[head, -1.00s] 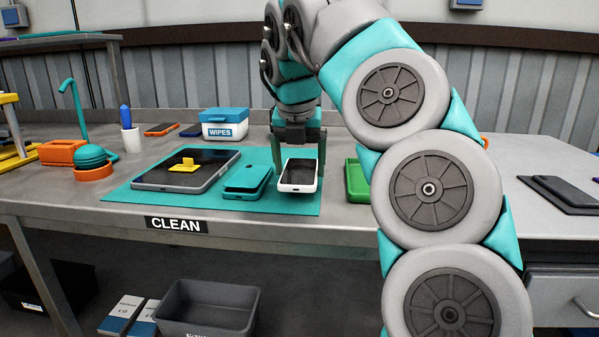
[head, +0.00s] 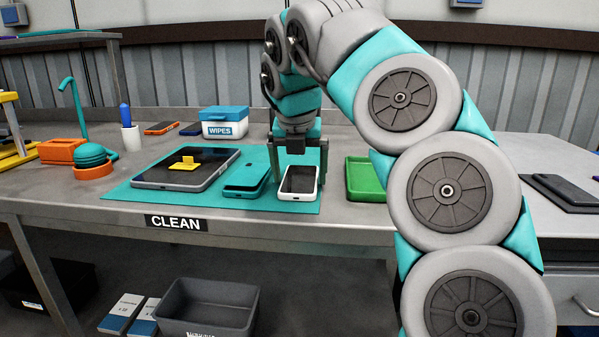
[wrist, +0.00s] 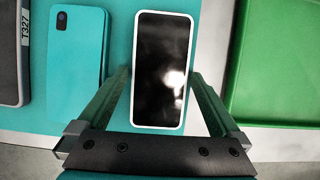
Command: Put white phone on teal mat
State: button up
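The white phone (head: 298,181), with a dark screen and white rim, lies flat on the right end of the teal mat (head: 210,203), near its right edge. It also shows in the wrist view (wrist: 161,70), screen up. My gripper (head: 300,172) is low over the phone, with one finger on each side of its long edges. In the wrist view the fingers (wrist: 161,75) stand beside the phone with what look like narrow gaps, so it appears open around it. The far end of the phone is partly behind the gripper in the head view.
A green tray (head: 366,180) stands just right of the mat. A wipes box (head: 224,124) is behind. A dark device (head: 565,190) lies far right.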

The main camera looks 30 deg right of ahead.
aim_at(298, 186)
jog(key=shift+r, duration=0.15)
jog(key=shift+v, duration=3.8)
